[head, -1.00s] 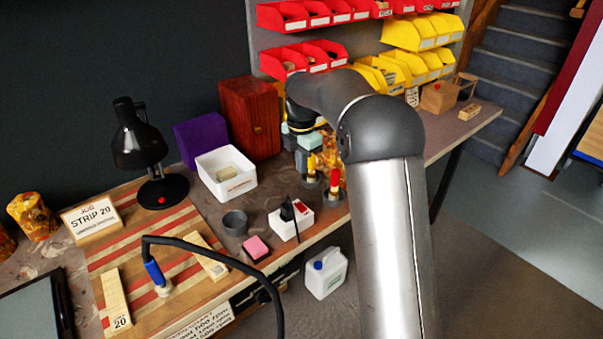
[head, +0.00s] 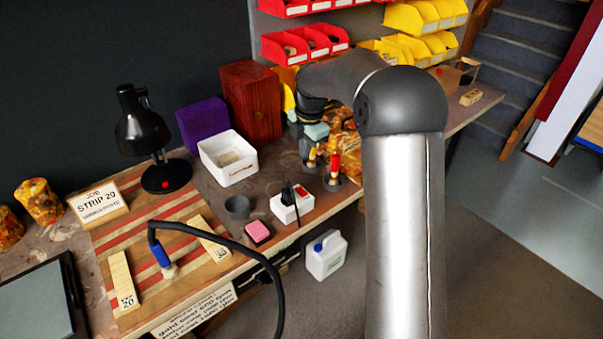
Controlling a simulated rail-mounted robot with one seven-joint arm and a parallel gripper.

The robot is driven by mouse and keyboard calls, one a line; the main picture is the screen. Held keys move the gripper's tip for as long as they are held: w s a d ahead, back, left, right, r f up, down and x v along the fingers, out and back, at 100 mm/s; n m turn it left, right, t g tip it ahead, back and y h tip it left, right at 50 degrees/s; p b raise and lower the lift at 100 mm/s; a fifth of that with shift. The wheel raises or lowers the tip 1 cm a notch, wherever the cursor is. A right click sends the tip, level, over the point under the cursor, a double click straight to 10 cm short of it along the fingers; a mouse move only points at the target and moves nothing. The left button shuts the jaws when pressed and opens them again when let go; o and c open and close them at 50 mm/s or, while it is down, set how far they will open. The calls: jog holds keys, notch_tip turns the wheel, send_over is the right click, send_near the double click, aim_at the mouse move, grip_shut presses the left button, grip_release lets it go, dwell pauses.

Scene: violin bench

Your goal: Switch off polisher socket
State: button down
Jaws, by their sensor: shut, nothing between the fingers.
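The white socket box (head: 291,207) stands near the front edge of the bench. It has a red switch (head: 301,191) on its right part and a black plug (head: 288,193) with a cord on its left. I cannot tell the switch's position. My gripper (head: 312,143) is behind and above the socket, clear of it, among the cups at the back. It is shut and empty. Its fingertips are small and hard to pick out. A blue-handled tool (head: 160,251) with a thick black hose lies on the striped board (head: 188,222).
A cup with a red-topped tool (head: 334,172) stands close to my gripper. A grey cup (head: 238,207) and a pink block (head: 257,231) are left of the socket. A white tray (head: 228,176), red box (head: 252,103) and black lamp (head: 142,130) stand behind.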

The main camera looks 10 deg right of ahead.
aim_at(301, 189)
jog(key=f, duration=0.4)
jog(key=w+f+p, duration=0.1)
jog(key=f, duration=0.4)
jog(key=f+p, duration=0.1)
jog(key=f, duration=0.3)
jog(key=shift+w+a+f, duration=0.25)
jog(key=shift+a+f, duration=0.1)
